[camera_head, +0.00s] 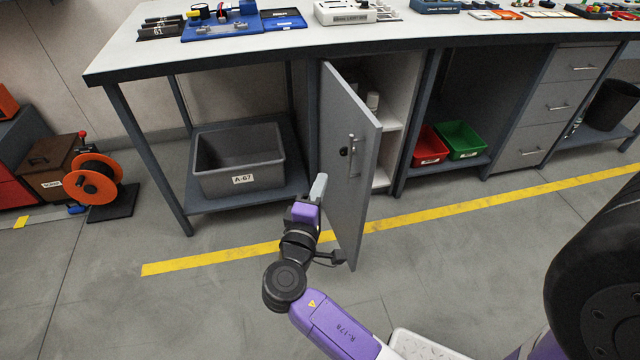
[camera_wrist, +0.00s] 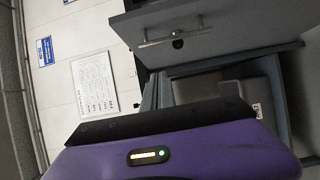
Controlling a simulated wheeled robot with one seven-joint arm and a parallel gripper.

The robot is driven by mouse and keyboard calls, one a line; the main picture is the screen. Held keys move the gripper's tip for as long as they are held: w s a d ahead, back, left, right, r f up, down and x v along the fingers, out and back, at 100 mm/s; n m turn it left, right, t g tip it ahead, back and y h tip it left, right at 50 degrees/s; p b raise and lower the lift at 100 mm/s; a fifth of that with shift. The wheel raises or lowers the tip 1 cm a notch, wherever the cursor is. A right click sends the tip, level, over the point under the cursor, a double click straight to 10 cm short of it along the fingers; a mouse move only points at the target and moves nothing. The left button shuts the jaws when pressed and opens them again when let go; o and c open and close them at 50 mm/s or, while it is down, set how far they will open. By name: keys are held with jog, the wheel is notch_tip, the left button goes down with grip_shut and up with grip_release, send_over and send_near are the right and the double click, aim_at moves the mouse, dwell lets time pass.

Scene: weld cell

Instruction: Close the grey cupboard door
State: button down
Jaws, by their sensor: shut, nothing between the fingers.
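The grey cupboard door (camera_head: 346,160) stands open under the workbench, swung out towards me from its left side. White shelves (camera_head: 392,120) show inside the cupboard. My gripper (camera_head: 320,186) is shut and empty. In the head view it is at the left of the door, close to the door's lower part; I cannot tell whether it touches. In the wrist view the door (camera_wrist: 220,35) with its handle (camera_wrist: 172,37) lies at the top right, beyond my gripper (camera_wrist: 158,92).
A grey bin (camera_head: 240,160) sits on the lower shelf left of the door. Red (camera_head: 429,145) and green (camera_head: 460,138) bins are right of the cupboard. A drawer unit (camera_head: 568,95) stands farther right. An orange cable reel (camera_head: 95,178) is on the left floor. The floor in front is clear.

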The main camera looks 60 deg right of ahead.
jog(key=s+x, duration=0.2)
jog(key=x, duration=0.8)
jog(key=shift+s+d+b, duration=0.35)
jog(key=shift+d, duration=0.25)
